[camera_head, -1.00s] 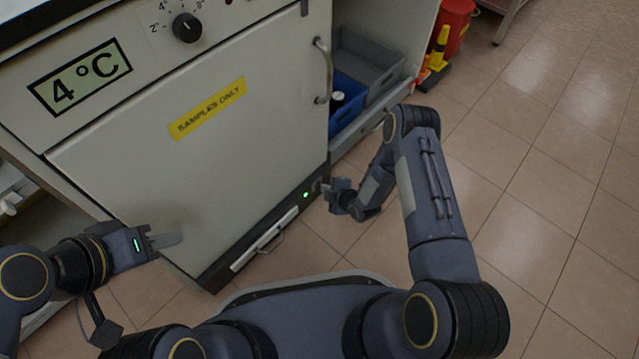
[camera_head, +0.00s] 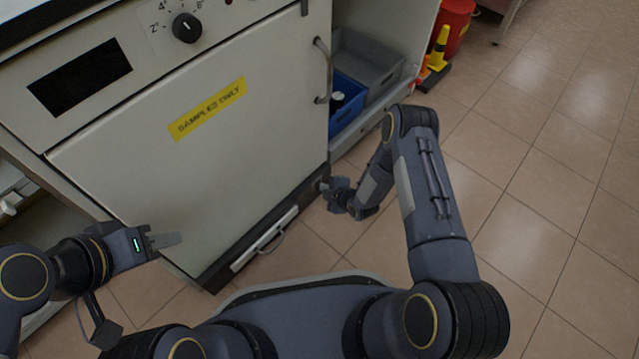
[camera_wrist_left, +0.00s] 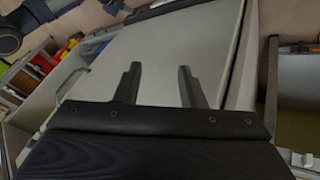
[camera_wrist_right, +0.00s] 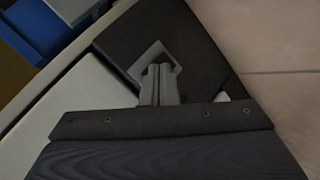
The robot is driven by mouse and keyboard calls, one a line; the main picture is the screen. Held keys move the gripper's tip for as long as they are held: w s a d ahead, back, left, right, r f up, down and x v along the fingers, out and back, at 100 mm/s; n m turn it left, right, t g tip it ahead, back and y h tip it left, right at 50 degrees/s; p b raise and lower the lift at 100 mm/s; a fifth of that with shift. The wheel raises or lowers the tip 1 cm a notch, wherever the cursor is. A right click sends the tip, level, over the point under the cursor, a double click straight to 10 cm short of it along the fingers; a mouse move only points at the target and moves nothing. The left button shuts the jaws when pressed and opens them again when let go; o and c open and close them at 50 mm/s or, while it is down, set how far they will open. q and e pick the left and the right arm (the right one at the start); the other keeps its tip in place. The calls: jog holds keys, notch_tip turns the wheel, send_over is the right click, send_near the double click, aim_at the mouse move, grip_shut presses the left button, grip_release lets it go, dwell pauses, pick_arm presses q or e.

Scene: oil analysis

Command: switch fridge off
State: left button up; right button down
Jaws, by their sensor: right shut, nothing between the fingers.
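The fridge (camera_head: 200,160) is a white cabinet with a shut door and a yellow "SAMPLES ONLY" label. Its display (camera_head: 80,77) is blank and dark. The dark plinth (camera_head: 225,262) along its bottom shows no green light in the head view. My right gripper (camera_head: 327,187) is at the plinth's right end; in the right wrist view its shut fingers (camera_wrist_right: 160,78) are at a light square switch plate (camera_wrist_right: 152,62) on the dark panel. The fingers partly hide the switch. My left gripper (camera_head: 168,240) is in front of the door's lower left; its fingers are apart and empty in the left wrist view (camera_wrist_left: 158,85).
A knob (camera_head: 187,28) sits above the door, and a door handle (camera_head: 323,70) at its right edge. An open compartment with grey (camera_head: 368,62) and blue bins (camera_head: 346,112) stands to the right. A red bin (camera_head: 455,25) is beyond. The tiled floor at right is clear.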

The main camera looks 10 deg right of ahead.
jog(key=shift+s+d, duration=0.4)
jog(key=shift+s, duration=0.15)
jog(key=shift+s+d, duration=0.1)
jog(key=s+d, duration=0.3)
jog(key=shift+s+f, duration=0.35)
jog(key=shift+s, duration=0.05)
dwell(0.6)
